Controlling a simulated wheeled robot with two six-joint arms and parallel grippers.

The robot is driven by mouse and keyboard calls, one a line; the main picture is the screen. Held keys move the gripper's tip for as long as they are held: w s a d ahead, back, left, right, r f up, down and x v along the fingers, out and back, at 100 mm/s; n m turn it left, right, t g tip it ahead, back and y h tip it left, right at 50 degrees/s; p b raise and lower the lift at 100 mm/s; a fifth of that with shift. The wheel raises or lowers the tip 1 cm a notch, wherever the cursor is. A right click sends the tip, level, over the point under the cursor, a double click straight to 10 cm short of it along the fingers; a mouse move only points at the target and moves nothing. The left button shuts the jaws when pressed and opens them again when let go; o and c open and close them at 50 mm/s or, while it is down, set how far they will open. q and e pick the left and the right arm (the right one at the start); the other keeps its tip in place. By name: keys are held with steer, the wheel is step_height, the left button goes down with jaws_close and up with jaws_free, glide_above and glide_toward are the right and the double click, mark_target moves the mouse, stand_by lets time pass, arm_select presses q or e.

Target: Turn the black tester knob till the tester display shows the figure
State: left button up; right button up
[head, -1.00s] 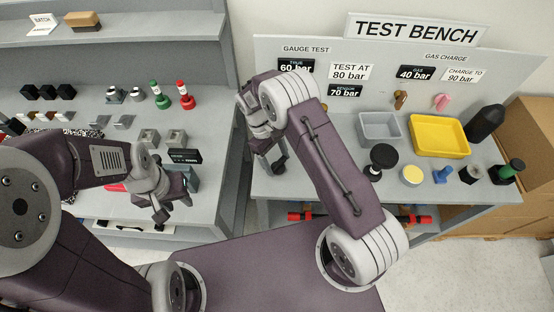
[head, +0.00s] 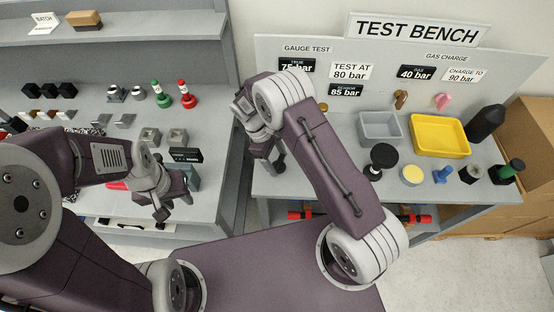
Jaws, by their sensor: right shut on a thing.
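The gauge test displays are black plates on the bench's back panel. The upper display (head: 300,66), partly covered by my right arm, appears to read 75 bar. The lower sensor display (head: 345,90) reads 85 bar. A white card (head: 351,71) between them says TEST AT 80 bar. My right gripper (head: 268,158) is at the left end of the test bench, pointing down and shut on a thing. The black tester knob is not clearly visible there; the gripper and wrist hide that spot. My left gripper (head: 172,204) appears open, above the left table's front edge.
The test bench (head: 310,185) carries a grey tray (head: 364,127), a yellow tray (head: 412,145), a black round-topped item (head: 383,158) and a black bottle (head: 484,123). The left table holds several small parts and a dark device (head: 185,155). A gap separates the tables.

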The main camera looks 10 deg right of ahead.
steer(key=o, duration=1.4)
steer(key=shift+c, duration=0.2)
steer(key=b+v, duration=0.2)
steer(key=v, duration=0.7)
